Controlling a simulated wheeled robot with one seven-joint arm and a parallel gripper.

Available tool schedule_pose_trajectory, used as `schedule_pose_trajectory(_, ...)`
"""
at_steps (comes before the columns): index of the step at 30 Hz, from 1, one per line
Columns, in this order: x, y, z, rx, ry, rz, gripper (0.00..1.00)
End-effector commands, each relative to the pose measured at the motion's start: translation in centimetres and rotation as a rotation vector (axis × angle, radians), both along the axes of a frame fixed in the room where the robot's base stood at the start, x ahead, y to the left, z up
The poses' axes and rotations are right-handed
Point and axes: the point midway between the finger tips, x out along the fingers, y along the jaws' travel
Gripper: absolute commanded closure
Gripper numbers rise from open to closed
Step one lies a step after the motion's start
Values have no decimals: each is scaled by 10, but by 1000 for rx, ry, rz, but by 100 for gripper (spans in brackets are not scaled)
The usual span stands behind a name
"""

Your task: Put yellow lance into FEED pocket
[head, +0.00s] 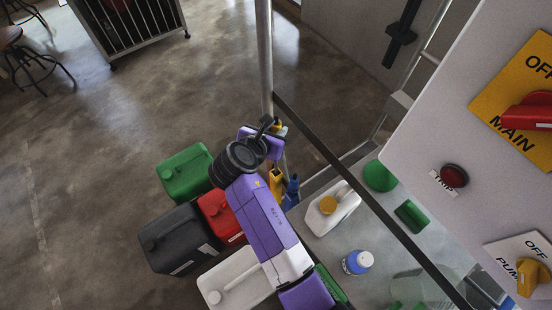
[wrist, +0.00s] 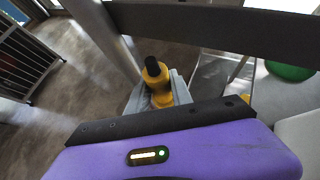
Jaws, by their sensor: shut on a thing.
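My gripper (wrist: 158,98) is shut on the yellow lance (wrist: 156,76), which shows a black tip in the wrist view. In the head view, my gripper (head: 273,130) is beside the grey upright post, and only a small yellow part of the lance (head: 281,130) shows past it. Below it, a yellow holder-like piece (head: 276,183) and a blue one (head: 292,190) sit side by side near the post. I cannot tell whether either is a pocket. No FEED label can be read in either view.
The grey post (head: 264,60) and a dark rail (head: 350,180) run close to my gripper. A grey bench (head: 335,245) carries a white jug (head: 332,208) and a blue-labelled bottle (head: 357,262). Green (head: 184,174), red (head: 219,216) and black (head: 178,239) canisters stand left. Open floor lies beyond.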

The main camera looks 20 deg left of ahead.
Motion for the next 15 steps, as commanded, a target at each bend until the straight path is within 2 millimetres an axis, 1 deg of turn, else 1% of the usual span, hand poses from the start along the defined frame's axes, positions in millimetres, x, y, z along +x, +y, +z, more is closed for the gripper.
schedule_pose_trajectory(1,1,0,7,3,-3,0,100)
schedule_pose_trajectory(15,1,0,58,2,-3,1,100)
